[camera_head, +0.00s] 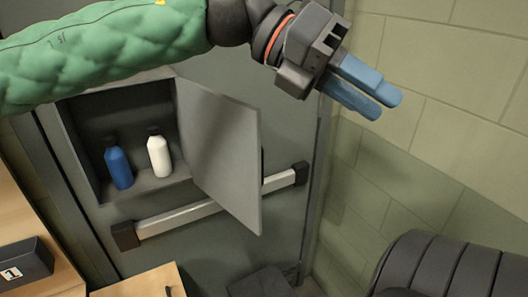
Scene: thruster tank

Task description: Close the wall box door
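The wall box (82,150) is an open grey cabinet at left centre, set on a grey door-like panel. Its wall box door (222,150) is a flat grey panel hinged on the box's right side, standing open and swung outward. My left gripper (382,103) is at the top right, above and to the right of the door's free edge, apart from it in the picture. Its two blue fingers lie close together with nothing seen between them; whether they are fully shut is unclear. My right gripper is not in view.
A blue bottle (118,167) and a white bottle (158,155) stand inside the box. A push bar (185,219) crosses the panel below, partly hidden by the door. A pale block wall (430,120) is at right, with a dark ribbed object (455,268) at lower right.

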